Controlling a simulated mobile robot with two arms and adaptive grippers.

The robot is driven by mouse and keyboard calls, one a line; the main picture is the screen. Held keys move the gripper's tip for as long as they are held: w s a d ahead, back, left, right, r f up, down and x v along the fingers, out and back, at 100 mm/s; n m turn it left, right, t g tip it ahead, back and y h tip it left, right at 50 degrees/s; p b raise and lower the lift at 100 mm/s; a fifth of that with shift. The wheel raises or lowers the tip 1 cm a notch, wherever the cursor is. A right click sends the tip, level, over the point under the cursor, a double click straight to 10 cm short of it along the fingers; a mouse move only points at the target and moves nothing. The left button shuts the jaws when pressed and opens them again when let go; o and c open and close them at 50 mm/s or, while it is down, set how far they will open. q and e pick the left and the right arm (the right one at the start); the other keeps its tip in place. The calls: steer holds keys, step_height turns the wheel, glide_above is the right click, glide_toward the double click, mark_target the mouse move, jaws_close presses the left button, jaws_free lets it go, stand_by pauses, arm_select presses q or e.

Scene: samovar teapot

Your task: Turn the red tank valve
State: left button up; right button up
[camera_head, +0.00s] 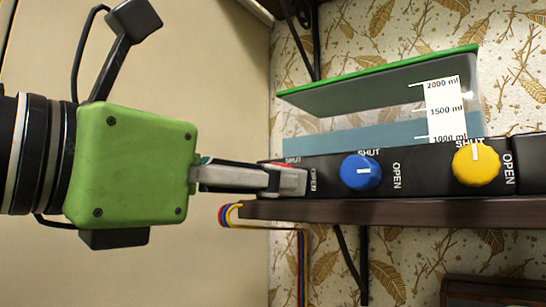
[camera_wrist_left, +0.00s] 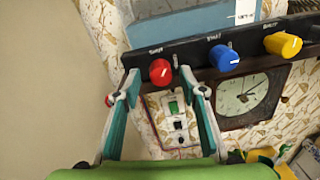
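The red tank valve (camera_wrist_left: 160,71) is a round knob at the left end of a black panel, under a "SHUT" label. In the left wrist view it sits between the two fingertips of my left gripper (camera_wrist_left: 158,78), with a gap showing on each side. The fingers look open. My right gripper is in neither view.
A blue knob (camera_head: 361,172) and a yellow knob (camera_head: 476,164) share the black panel, right of the red one. A tank (camera_head: 380,100) with a millilitre scale stands behind. Below are a dark shelf (camera_head: 400,211), a wall clock (camera_wrist_left: 250,92) and a switch plate (camera_wrist_left: 177,120).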

arm_select(q)
steer(key=shift+x, duration=1.15)
jaws_close()
